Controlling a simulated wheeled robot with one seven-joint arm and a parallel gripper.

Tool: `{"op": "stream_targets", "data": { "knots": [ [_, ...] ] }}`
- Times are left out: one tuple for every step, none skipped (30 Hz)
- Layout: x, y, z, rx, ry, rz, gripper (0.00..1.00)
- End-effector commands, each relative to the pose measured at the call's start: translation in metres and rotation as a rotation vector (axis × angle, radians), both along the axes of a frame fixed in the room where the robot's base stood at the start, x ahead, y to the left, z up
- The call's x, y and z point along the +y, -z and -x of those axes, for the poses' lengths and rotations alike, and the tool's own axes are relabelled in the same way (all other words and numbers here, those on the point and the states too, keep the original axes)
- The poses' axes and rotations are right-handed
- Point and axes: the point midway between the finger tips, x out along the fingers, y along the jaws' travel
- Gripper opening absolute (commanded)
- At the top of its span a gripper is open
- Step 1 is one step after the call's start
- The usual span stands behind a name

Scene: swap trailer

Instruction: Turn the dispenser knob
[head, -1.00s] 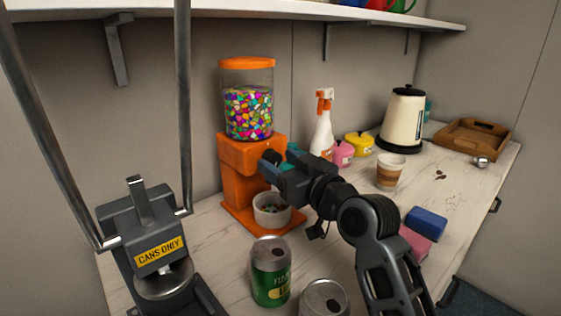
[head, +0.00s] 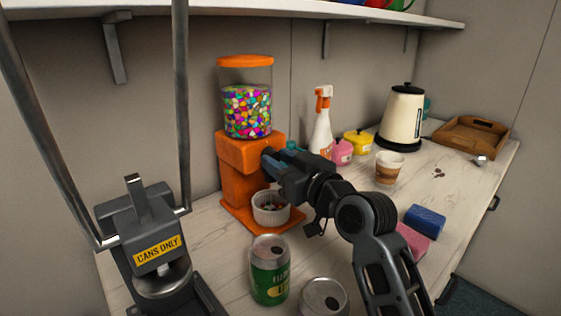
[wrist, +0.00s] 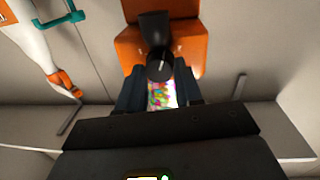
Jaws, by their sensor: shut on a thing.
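The orange candy dispenser (head: 236,155) stands on the counter against the back wall, its clear jar (head: 247,110) filled with colourful candies. Its dark round knob (wrist: 160,64), with a light mark on it, shows in the wrist view against the orange body (wrist: 187,45). In the head view the knob is hidden behind my gripper (head: 269,160). My gripper is at the dispenser's front, with its fingers on either side of the knob, shut on it. A white ribbed bowl (head: 271,212) with some candies in it sits under the dispenser's front.
A can crusher (head: 145,240) is at the left front. A green can (head: 270,275) and another can (head: 324,300) stand near my arm. A spray bottle (head: 321,130), a paper cup (head: 389,170), a kettle (head: 402,118) and sponges (head: 425,222) are to the right.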

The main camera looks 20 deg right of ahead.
Motion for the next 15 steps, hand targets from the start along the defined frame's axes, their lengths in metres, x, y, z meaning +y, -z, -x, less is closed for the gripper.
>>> {"op": "stream_targets", "data": {
  "knots": [
    [-0.0001, -0.0004, 0.0001, 0.001, 0.0, -0.004, 0.05],
    [-0.0001, -0.0005, 0.0001, 0.003, 0.0, -0.009, 0.05],
    [-0.0002, -0.0008, 0.0001, 0.005, 0.0, -0.015, 0.05],
    [0.0, -0.0011, 0.0, 0.007, 0.0, -0.022, 0.05],
    [0.0, -0.0013, 0.0, 0.01, 0.0, -0.031, 0.05],
    [-0.0001, -0.0017, 0.0, 0.016, 0.0, -0.046, 0.05],
    [-0.0002, -0.002, 0.0, 0.019, 0.0, -0.058, 0.05],
    [-0.0003, -0.0024, -0.0001, 0.023, 0.0, -0.072, 0.05],
    [-0.0005, -0.0028, 0.0, 0.031, 0.001, -0.094, 0.05],
    [-0.0007, -0.0033, -0.0001, 0.036, 0.001, -0.111, 0.05],
    [-0.0008, -0.0036, -0.0001, 0.043, 0.0, -0.131, 0.05],
    [-0.0006, -0.004, 0.0, 0.051, 0.0, -0.158, 0.05],
    [-0.0005, -0.0041, -0.0001, 0.058, 0.0, -0.179, 0.05],
    [-0.0004, -0.0043, -0.0001, 0.066, -0.001, -0.201, 0.05],
    [-0.0004, -0.0043, -0.0001, 0.076, 0.0, -0.231, 0.05]
  ]
}}
